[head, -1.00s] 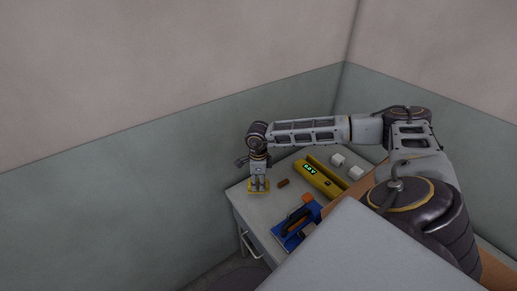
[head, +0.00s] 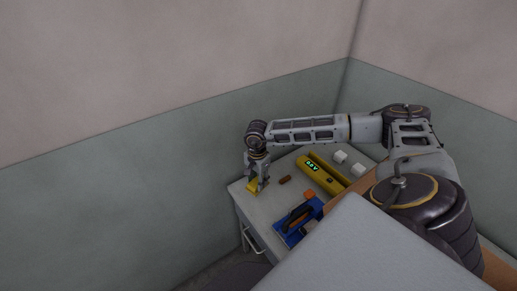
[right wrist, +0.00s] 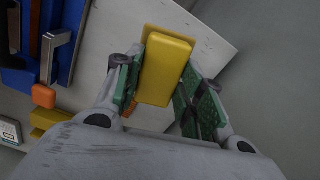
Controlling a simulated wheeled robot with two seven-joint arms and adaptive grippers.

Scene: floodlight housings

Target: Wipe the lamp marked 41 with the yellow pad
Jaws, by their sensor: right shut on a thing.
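The yellow pad (head: 251,188) is at the far left corner of a grey-white table (head: 262,207). My right gripper (head: 257,184) points down over that corner and is shut on the pad. In the right wrist view the yellow pad (right wrist: 165,70) sits between the two green-lined fingers of the gripper (right wrist: 160,78). I cannot tell whether the pad touches the tabletop. No lamp and no mark 41 show in these views. My left gripper is not in view.
A yellow meter (head: 325,175) with a green display lies right of the gripper. Two white blocks (head: 340,156) stand behind it. A small brown piece (head: 285,179) and a blue holder (head: 297,232) are nearby. Walls rise behind the table.

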